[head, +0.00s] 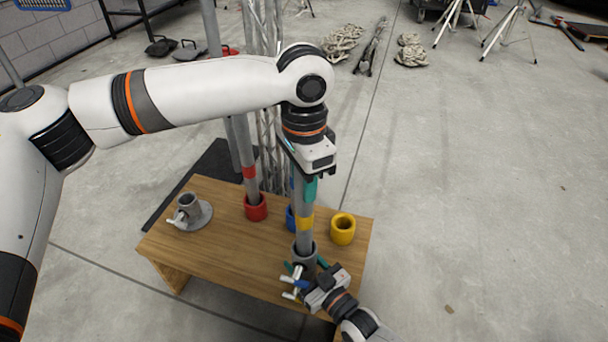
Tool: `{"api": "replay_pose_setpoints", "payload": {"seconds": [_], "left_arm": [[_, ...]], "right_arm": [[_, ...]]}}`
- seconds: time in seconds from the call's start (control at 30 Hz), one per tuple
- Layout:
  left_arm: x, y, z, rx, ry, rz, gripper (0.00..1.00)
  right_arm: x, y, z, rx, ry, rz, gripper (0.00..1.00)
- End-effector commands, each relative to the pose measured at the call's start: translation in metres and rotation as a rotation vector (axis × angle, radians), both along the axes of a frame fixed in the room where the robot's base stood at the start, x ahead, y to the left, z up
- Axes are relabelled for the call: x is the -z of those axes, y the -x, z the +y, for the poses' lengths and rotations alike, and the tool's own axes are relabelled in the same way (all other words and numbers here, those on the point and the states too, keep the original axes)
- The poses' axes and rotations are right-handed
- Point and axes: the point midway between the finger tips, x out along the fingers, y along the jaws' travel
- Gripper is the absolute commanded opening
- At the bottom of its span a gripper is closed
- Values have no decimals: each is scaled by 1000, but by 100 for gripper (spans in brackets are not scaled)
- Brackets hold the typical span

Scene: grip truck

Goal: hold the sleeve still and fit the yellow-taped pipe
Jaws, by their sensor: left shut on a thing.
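The yellow-taped pipe (305,222) stands near upright over the wooden table. My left gripper (308,185) is shut on its upper part from above. The pipe's lower end meets the mouth of the grey sleeve (305,256) near the table's front edge and appears to be inside the rim; how deep is hidden. My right gripper (306,267) is low at the sleeve, with teal fingers on either side of it. Whether they press on it cannot be made out. Light-coloured handles (293,282) stick out left of the sleeve.
The wooden table (225,240) also bears an empty yellow cup (343,229), a red cup (256,208) holding a red-taped pipe (249,172), a partly hidden blue cup (290,218) and a grey flanged socket (190,210). A lattice truss (270,150) stands behind.

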Motion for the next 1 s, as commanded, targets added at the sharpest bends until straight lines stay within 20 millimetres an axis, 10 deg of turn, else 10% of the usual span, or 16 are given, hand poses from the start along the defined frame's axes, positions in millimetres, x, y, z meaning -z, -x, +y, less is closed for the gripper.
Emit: {"api": "replay_pose_setpoints", "payload": {"seconds": [1.0], "left_arm": [[39,0,0,-1,0,-1,0]], "right_arm": [[0,0,0,1,1,1,10]]}}
